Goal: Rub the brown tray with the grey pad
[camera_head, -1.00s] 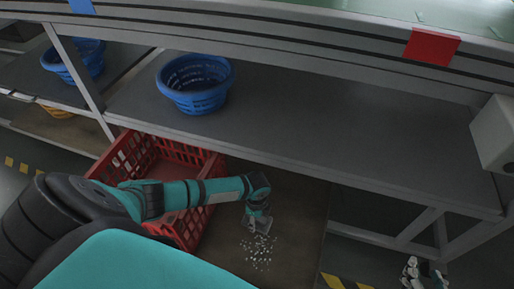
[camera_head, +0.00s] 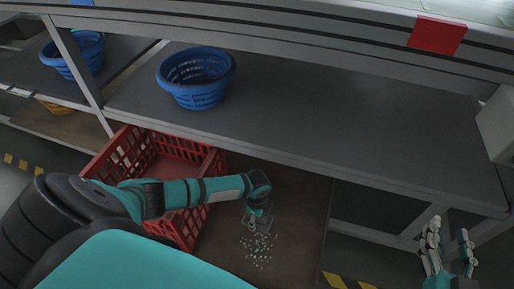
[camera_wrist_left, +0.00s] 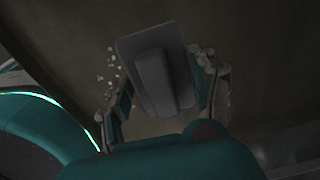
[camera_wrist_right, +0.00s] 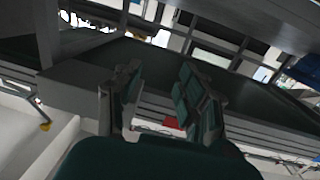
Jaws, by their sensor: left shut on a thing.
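The brown tray (camera_head: 308,205) is a broad flat surface low in front of the grey bench, and it also fills the background of the left wrist view (camera_wrist_left: 245,40). A patch of small pale bits (camera_head: 256,250) lies on it. My left gripper (camera_head: 257,212) is shut on the grey pad (camera_head: 263,222), just beyond the bits. In the left wrist view the pad's raised handle (camera_wrist_left: 155,80) sits between the fingers. I cannot tell whether the pad touches the tray. My right gripper (camera_head: 448,245) is empty, fingers apart, at the lower right, clear of the tray.
The bench shelf (camera_head: 330,135) overhangs the tray's far side and carries a blue basket (camera_head: 196,95). Another blue basket (camera_head: 70,58) stands further left. A bench leg (camera_head: 425,225) rises near my right gripper.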

